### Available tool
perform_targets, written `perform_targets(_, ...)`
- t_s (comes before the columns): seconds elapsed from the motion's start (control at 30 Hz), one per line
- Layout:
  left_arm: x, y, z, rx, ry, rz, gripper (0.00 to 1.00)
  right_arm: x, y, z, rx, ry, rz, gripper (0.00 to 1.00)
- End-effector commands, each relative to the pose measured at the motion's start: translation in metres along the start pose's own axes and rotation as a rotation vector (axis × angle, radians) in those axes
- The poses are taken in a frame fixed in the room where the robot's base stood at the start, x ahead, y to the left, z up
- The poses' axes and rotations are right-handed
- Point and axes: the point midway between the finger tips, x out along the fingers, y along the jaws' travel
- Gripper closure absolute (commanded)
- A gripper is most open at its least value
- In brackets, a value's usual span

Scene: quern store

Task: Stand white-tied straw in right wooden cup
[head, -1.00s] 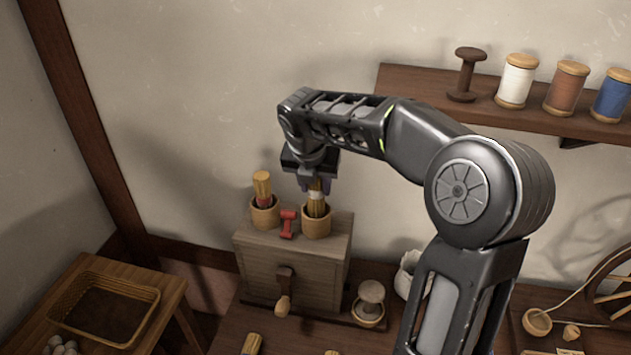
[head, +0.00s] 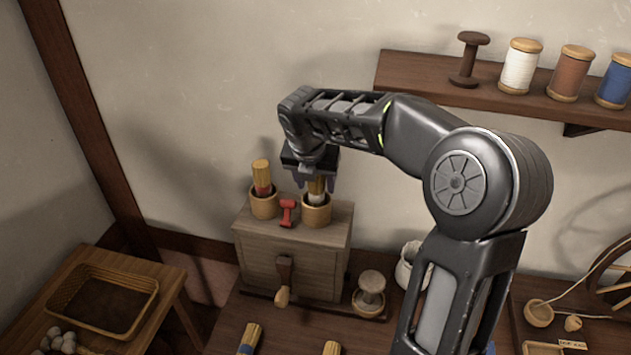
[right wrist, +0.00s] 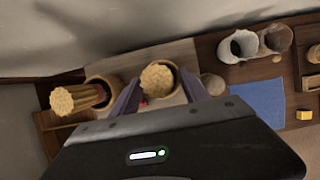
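The white-tied straw bundle (head: 316,198) stands in the right wooden cup (head: 316,215) on top of a wooden box. Its white tie shows at the cup's rim, and its lower end is hidden inside the cup. My right gripper (head: 316,184) is above the cup with its fingers on either side of the bundle's top. In the right wrist view, the bundle's cut end (right wrist: 157,77) lies between the fingers, with gaps showing, so the gripper looks open. My left gripper is not in view.
A red-tied straw bundle (head: 262,178) stands in the left wooden cup (head: 264,206). A small red object (head: 287,213) lies between the cups on the wooden box (head: 290,255). A shelf with spools (head: 520,66) is at the upper right. A basket (head: 103,304) sits at the lower left.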

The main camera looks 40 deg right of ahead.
Motion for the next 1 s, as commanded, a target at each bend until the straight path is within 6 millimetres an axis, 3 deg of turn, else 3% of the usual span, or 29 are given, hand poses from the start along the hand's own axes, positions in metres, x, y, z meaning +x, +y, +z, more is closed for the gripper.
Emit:
perform_targets(0.47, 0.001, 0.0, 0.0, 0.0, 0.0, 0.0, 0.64, -0.007, 0.0, 0.0, 0.0, -0.002, 0.001, 0.39)
perform_targets(0.8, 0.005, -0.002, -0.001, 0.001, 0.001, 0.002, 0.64, -0.058, 0.001, 0.0, 0.0, -0.003, 0.003, 0.39)
perform_targets(1.0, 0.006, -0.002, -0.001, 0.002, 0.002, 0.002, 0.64, -0.077, 0.0, 0.0, 0.0, 0.0, 0.001, 0.39)
